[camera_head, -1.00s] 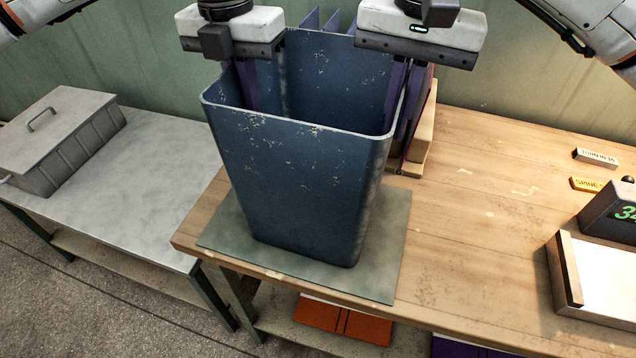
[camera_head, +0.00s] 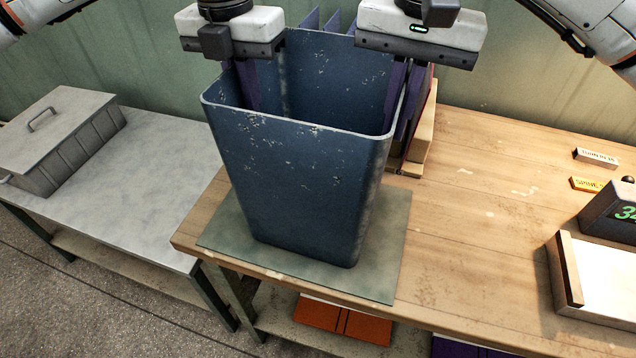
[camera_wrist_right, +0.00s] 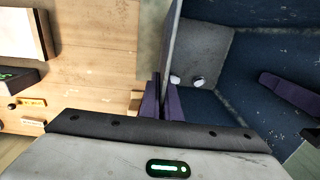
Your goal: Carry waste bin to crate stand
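The waste bin (camera_head: 300,185), dark blue and scuffed, stands upright on a grey-green mat (camera_head: 390,270) on the wooden bench. My left gripper (camera_head: 250,100) is at the bin's left wall, with a purple finger inside along it; its outer finger is mostly hidden. My right gripper (camera_head: 398,100) straddles the right wall. In the right wrist view the right gripper's two fingers (camera_wrist_right: 163,100) close on either side of that wall, and a left finger (camera_wrist_right: 290,92) lies against the opposite wall. A grey metal stand (camera_head: 150,180), possibly the crate stand, is at left.
A lidded grey box (camera_head: 65,140) occupies the stand's back left; its front right is bare. Purple dividers and a wooden block (camera_head: 425,130) are close behind the bin. A display unit (camera_head: 610,215) and a white tray (camera_head: 600,280) are at right.

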